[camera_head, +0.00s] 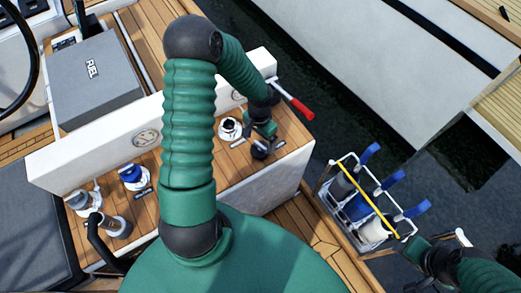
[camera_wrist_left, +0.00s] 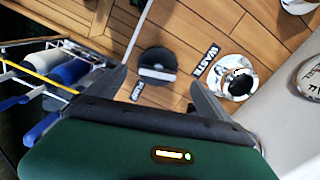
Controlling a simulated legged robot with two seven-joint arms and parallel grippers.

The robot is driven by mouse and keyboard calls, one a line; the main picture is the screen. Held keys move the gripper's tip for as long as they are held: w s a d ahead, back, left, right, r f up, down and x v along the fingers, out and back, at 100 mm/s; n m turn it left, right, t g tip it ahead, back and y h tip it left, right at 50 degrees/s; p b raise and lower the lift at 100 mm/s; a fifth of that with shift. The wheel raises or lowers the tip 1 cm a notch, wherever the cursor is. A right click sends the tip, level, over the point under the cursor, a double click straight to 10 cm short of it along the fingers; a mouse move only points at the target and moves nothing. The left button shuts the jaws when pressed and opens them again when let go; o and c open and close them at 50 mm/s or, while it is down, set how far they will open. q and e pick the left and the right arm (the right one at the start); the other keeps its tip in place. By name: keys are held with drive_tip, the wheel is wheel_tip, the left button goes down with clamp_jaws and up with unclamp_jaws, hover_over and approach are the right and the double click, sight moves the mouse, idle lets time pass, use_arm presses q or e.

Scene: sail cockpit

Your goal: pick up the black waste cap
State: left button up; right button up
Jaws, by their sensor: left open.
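The black waste cap (camera_wrist_left: 157,56) is a round black disc with a pale bar across it, on the teak deck in the left wrist view. In the head view the cap (camera_head: 259,152) shows just below my left gripper (camera_head: 262,140). In the left wrist view that gripper (camera_wrist_left: 158,84) is open and empty, its fingers pointing at the cap from either side, apparently short of it. An open chrome deck fitting (camera_wrist_left: 236,78) lies right of the cap; it also shows in the head view (camera_head: 229,128). My right gripper (camera_head: 415,249) is at the lower right, its fingers unclear.
A white rack (camera_head: 350,235) with blue and white fenders stands right of the deck box. A red-handled lever (camera_head: 295,103) sticks out near my left wrist. Dark water lies beyond the edge.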

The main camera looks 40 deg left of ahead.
sight(260, 144)
use_arm(q)
drive_tip(key=f, duration=0.4)
drive_tip(key=shift+s+d+f, duration=0.15)
drive_tip(key=shift+d+f, duration=0.05)
drive_tip(key=shift+f, duration=0.2)
drive_tip(key=c, duration=1.6)
